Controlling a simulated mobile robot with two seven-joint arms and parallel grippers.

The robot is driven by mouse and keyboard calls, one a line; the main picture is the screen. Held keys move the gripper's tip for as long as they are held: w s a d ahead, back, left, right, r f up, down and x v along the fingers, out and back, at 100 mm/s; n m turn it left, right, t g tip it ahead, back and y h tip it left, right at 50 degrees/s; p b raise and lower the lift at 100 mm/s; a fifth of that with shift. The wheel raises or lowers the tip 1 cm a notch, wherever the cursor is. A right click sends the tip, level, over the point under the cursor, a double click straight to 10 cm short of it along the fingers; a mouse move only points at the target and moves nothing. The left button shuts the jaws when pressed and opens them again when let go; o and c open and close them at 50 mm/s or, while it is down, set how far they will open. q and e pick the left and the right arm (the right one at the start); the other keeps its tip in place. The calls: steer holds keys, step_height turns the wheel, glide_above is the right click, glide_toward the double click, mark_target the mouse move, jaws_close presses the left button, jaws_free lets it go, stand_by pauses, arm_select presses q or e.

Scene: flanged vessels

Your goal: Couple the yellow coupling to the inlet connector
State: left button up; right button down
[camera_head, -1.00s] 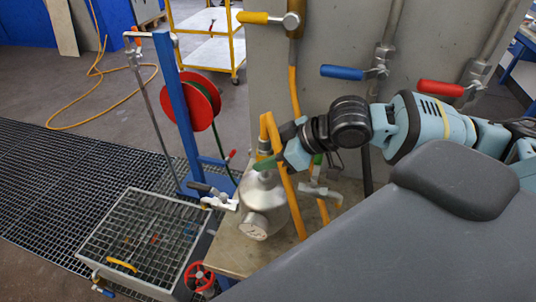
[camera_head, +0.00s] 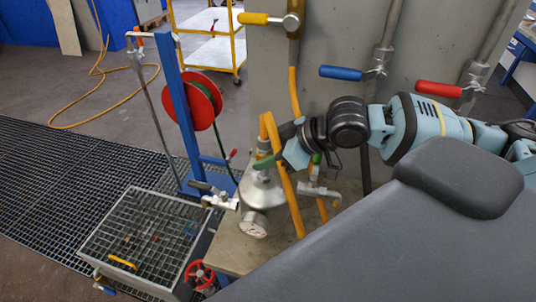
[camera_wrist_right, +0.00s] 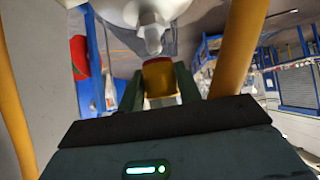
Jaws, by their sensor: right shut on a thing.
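My right gripper (camera_head: 268,162) is over the top of the silver vessel (camera_head: 262,192) in the head view. It is shut on the yellow coupling, which shows between the fingers in the right wrist view as a yellow body with a red-brown end (camera_wrist_right: 158,78). The vessel (camera_wrist_right: 118,10) fills the top of that view, and its pale inlet connector (camera_wrist_right: 152,40) points toward the coupling. The two appear close and roughly in line; I cannot tell whether they touch. In the head view the fingers largely hide the joint. My left gripper is not in view.
A yellow-orange hose (camera_head: 284,185) runs down beside my right gripper and in front of the vessel's right side. A gauge (camera_head: 253,224) sits on the vessel's front. Valves (camera_head: 320,193) stand close right of it. A grated tray (camera_head: 145,240) is at left.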

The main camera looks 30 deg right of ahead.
steer(key=shift+r, duration=0.1)
steer(key=shift+f, duration=1.95)
steer(key=c, duration=0.9)
jaws_free()
steer(key=v, duration=0.5)
steer(key=shift+s+d+r, duration=0.15)
steer(key=shift+s+r, duration=0.05)
steer(key=shift+r, duration=0.05)
steer(key=shift+v, duration=1.05)
